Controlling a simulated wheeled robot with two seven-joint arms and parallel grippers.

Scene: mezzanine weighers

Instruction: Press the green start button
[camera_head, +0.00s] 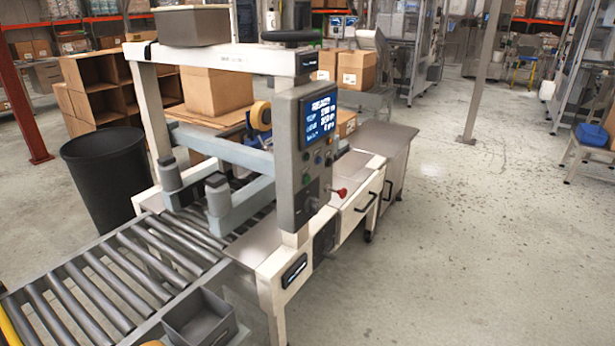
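The grey control panel (302,160) stands upright on the front of a white carton-sealing machine (214,56), in the middle of the view. It carries a lit blue screen (320,117) with several small buttons below it. A small green button (306,179) appears to sit at the panel's lower left, below the screen. It is too small to tell its details. A red knob (341,192) sticks out at the panel's right side. Neither of my grippers shows in the head view.
A roller conveyor (110,281) runs from the machine to the lower left, with a grey open bin (200,318) at its near side. A black barrel (103,172) stands behind the conveyor. A drawer cabinet (386,148) adjoins the machine. The concrete floor (470,245) at right is clear.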

